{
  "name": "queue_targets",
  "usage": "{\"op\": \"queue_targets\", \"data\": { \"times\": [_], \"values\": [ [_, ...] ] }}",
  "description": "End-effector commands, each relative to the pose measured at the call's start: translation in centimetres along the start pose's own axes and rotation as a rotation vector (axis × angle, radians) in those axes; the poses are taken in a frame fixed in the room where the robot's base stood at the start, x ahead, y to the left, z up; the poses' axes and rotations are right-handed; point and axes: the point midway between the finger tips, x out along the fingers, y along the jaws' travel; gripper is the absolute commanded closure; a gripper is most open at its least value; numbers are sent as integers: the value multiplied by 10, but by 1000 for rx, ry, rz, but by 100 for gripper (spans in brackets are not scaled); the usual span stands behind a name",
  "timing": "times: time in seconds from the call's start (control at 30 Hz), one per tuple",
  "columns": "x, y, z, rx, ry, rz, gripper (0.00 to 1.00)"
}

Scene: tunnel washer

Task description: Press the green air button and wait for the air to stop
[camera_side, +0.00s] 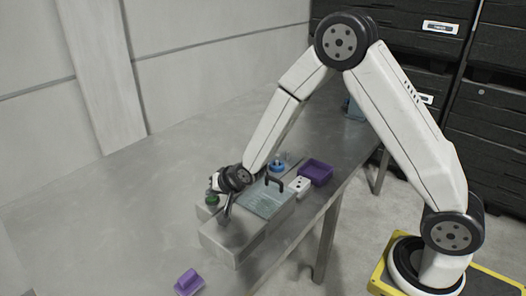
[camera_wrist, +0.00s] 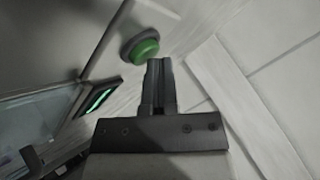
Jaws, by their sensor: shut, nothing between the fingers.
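The green button (camera_wrist: 146,48) is a domed cap in a dark round collar, near the top middle of the wrist view. In the side view it shows as a small green spot (camera_side: 212,198) at the left of the grey washer (camera_side: 232,238). My gripper (camera_wrist: 159,66) is shut and empty, its fingertips just below the green button in the wrist view. I cannot tell whether they touch it. In the side view my gripper (camera_side: 227,210) points down over the washer, to the right of the button.
A clear lid (camera_side: 265,199) with a dark handle covers part of the washer. A green-lit panel (camera_wrist: 98,98) is left of my fingers. Right of the lid are a white box (camera_side: 299,186) and purple bin (camera_side: 316,172); a blue item (camera_side: 278,166) stands behind. A purple piece (camera_side: 188,282) lies in front.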

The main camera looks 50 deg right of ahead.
Motion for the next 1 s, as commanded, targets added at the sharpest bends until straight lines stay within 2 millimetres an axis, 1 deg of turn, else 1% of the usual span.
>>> {"op": "queue_targets", "data": {
  "times": [0.27,0.7,1.0],
  "values": [
    [-1,0,0,0,-2,2,100],
    [-12,-8,-8,0,-2,1,100],
    [-13,-9,-9,0,-2,1,100]
  ]
}}
